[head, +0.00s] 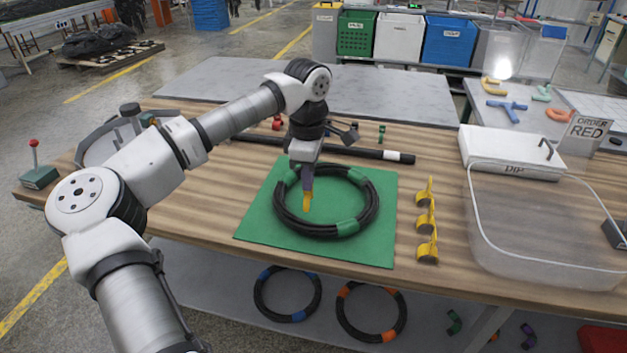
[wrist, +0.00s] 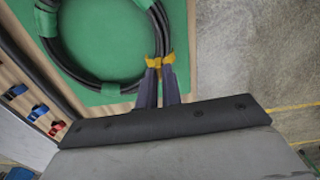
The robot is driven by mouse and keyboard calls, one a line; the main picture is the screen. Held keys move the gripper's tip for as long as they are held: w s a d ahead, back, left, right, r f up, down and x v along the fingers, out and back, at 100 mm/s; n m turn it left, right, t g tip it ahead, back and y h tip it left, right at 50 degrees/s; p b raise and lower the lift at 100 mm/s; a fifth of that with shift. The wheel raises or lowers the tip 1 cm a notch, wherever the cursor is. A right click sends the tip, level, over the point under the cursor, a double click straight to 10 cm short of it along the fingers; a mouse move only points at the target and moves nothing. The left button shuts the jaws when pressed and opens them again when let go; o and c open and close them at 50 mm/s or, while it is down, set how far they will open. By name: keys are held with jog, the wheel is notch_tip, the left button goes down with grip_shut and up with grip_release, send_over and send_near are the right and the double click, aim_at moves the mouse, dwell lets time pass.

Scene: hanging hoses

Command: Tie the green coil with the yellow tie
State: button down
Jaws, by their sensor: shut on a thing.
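The green coil (head: 369,205) is a ring of black hose with green bands, lying flat on a green mat (head: 270,215). Part of it also shows in the wrist view (wrist: 92,80). My gripper (head: 306,192) points down and is shut on a yellow tie (head: 307,204). In the wrist view, my gripper (wrist: 160,75) holds the yellow tie (wrist: 168,59) over one side of the hose ring. In the head view the tie appears against the ring's inside. I cannot tell whether it touches the hose.
Several yellow ties (head: 426,221) stand in a row right of the mat. A clear bin (head: 540,235) and a white box (head: 510,155) stand farther right. A black pole (head: 350,149) lies behind the mat. Blue-banded (head: 287,314) and orange-banded (head: 371,336) coils lie below the tabletop.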

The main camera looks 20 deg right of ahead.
jog(key=shift+s+d+f, duration=0.4)
jog(key=shift+s+d, duration=0.15)
jog(key=shift+s, duration=0.05)
jog(key=shift+f, duration=0.15)
jog(key=shift+f+b, duration=1.45)
jog(key=shift+f, duration=0.35)
jog(key=shift+f, duration=0.3)
jog(key=shift+f+b, duration=0.8)
jog(key=shift+f+b, duration=0.5)
jog(key=shift+f, duration=0.2)
dwell(0.4)
jog(key=c, duration=1.5)
grip_release()
